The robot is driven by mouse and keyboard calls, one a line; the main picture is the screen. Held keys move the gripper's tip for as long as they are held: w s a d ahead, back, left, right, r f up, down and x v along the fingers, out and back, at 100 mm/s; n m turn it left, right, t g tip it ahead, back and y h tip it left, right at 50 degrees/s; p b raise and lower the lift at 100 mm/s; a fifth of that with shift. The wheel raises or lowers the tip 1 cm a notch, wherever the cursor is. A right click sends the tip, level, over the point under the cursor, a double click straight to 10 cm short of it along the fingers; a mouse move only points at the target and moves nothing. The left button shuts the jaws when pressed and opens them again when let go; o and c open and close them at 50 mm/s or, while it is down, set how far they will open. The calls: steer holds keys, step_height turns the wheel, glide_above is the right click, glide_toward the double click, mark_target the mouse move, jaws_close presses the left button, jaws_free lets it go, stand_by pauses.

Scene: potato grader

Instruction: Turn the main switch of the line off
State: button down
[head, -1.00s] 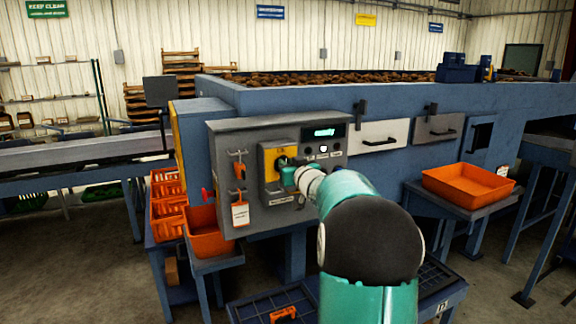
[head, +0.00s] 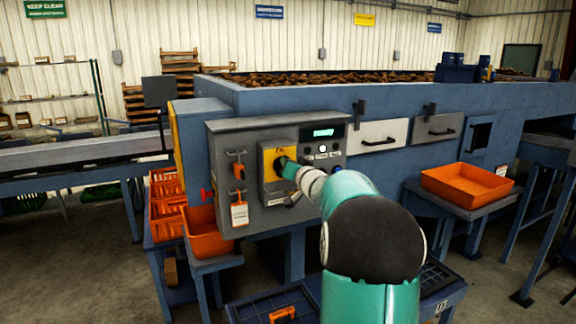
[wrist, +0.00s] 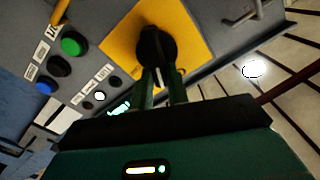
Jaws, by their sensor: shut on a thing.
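The main switch is a black rotary knob (wrist: 156,46) on a yellow plate (wrist: 188,22), seen close up in the wrist view. In the head view the yellow plate (head: 268,168) sits on the grey control panel (head: 225,150) of the line. My gripper (wrist: 160,75) is shut on the knob, with its two green fingers against the handle. In the head view my gripper (head: 287,168) reaches the plate from the right, and my arm hides part of the panel. A small display (head: 323,133) above the switch is lit with green text.
Push buttons, among them a green one (wrist: 71,46) and a blue one (wrist: 47,86), sit beside the switch. A padlock with a tag (head: 239,214) hangs left of it. An orange bin (head: 206,238) stands below the panel, and an orange tray (head: 467,184) stands at right.

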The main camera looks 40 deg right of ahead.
steer(key=shift+s+d+f+m, duration=0.15)
steer(key=shift+f+m, duration=0.1)
steer(key=shift+m, duration=1.9)
steer(key=shift+w+d+f+m, duration=0.15)
steer(key=shift+f+m, duration=0.1)
steer(key=shift+m, duration=1.85)
steer(key=shift+s+d+f+m, duration=0.15)
steer(key=shift+f+m, duration=0.1)
steer(key=shift+m, duration=1.9)
steer(key=c, duration=1.4)
jaws_free()
steer(key=shift+o, duration=0.2)
